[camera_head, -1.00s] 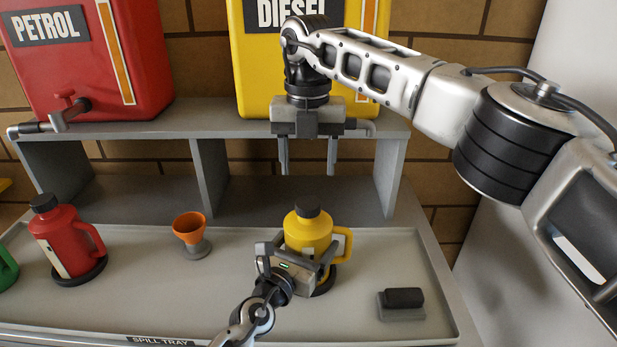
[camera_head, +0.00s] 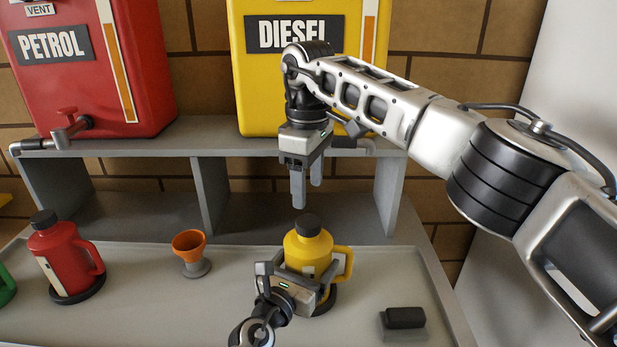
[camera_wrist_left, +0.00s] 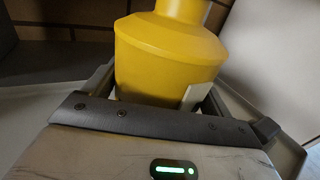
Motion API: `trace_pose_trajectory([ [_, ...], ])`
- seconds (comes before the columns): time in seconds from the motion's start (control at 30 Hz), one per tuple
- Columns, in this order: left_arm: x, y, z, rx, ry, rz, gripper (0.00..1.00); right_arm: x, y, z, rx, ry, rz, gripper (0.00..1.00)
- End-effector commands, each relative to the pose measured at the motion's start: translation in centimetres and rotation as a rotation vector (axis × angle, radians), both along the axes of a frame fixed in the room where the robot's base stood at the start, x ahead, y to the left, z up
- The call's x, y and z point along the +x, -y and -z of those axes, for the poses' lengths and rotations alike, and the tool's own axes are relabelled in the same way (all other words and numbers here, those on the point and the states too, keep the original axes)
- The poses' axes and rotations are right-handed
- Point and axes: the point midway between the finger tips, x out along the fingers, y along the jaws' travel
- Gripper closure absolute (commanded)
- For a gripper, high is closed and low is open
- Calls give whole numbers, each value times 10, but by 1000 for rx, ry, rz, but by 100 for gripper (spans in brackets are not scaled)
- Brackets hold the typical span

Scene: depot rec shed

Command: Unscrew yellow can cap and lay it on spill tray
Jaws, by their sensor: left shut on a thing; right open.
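The yellow can (camera_head: 305,250) stands upright on a dark round base on the spill tray (camera_head: 140,300). Its black cap (camera_head: 308,224) sits on its neck. My left gripper (camera_head: 301,273) is shut around the can's body from the front. The left wrist view shows the yellow body (camera_wrist_left: 170,70) between its fingers; the cap is out of that view. My right gripper (camera_head: 307,190) is open and empty, pointing down just above the cap, apart from it as far as I can tell.
A red can (camera_head: 62,258) and part of a green can (camera_head: 5,282) stand at the left. An orange funnel (camera_head: 189,243) stands left of the yellow can, a black block (camera_head: 404,318) at the right. A grey shelf (camera_head: 225,150) with petrol (camera_head: 90,70) and diesel (camera_head: 260,90) tanks rises behind.

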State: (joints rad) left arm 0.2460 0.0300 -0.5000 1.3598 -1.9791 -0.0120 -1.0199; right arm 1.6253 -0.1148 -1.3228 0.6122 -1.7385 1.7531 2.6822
Motion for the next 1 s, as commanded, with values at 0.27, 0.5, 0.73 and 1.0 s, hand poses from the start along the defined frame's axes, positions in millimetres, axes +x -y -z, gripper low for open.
trace_pose_trajectory([
  [0.27, 0, 0, 0, 0, 0, 0, 80, 0, 1, 42, -2, -4, 2, 41],
  [0.5, 0, 0, 0, 0, 0, 0, 80, 0, 1, 70, -1, -1, 1, 41],
  [0.73, 0, 0, 0, 0, 0, 0, 80, 0, 1, 75, -1, 0, 0, 41],
  [1.0, 0, 0, 0, 0, 0, 0, 80, 0, 1, 75, -1, 0, 0, 77],
])
